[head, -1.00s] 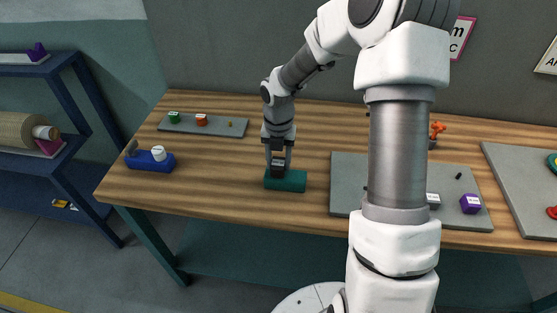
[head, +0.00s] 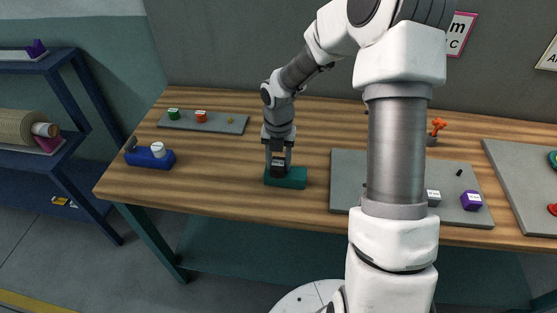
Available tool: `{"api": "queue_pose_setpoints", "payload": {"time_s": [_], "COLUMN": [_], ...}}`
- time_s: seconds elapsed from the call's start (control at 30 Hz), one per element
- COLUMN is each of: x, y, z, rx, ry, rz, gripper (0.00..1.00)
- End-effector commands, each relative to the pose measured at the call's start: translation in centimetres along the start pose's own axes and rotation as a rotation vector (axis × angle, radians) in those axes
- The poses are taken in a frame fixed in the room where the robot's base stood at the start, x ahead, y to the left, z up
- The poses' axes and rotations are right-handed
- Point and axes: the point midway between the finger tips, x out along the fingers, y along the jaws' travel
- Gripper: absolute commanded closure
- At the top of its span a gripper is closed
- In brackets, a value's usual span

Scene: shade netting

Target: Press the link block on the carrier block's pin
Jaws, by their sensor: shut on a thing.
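My gripper (head: 278,153) points straight down, shut on a small black block with a pale label (head: 278,169), which I take to be the link block. The black block is at the left part of a teal block (head: 293,182), which I take to be the carrier block, near the table's front edge. The black block covers part of the teal block. No pin shows there, and I cannot tell whether the two blocks touch or how far one sits on the other.
A blue holder with a white piece (head: 150,160) stands at the left. A grey mat (head: 220,123) behind bears green and orange pieces. Another grey mat (head: 346,186) at the right bears a purple block (head: 471,201). Bare wood (head: 215,165) lies between.

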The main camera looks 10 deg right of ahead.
Motion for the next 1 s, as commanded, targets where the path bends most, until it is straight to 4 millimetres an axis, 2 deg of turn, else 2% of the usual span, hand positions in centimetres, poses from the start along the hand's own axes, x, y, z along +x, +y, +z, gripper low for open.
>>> {"api": "queue_pose_setpoints", "payload": {"time_s": [0.37, 0.4, 0.57, 0.87, 1.0], "x": [0.5, 0.5, 0.5, 0.4, -0.7], "y": [0.0, 0.0, 0.0, 0.0, -0.1], "z": [-0.1, -0.1, -0.1, -0.1, 0.0], "rx": [0.0, 0.0, 0.0, 0.0, 0.002], "ry": [0.002, 0.002, 0.002, 0.002, -0.001], "rz": [0.0, 0.0, 0.0, 0.0, 0.0], "gripper": [1.0, 0.47, 0.18, 0.18, 0.18]}}
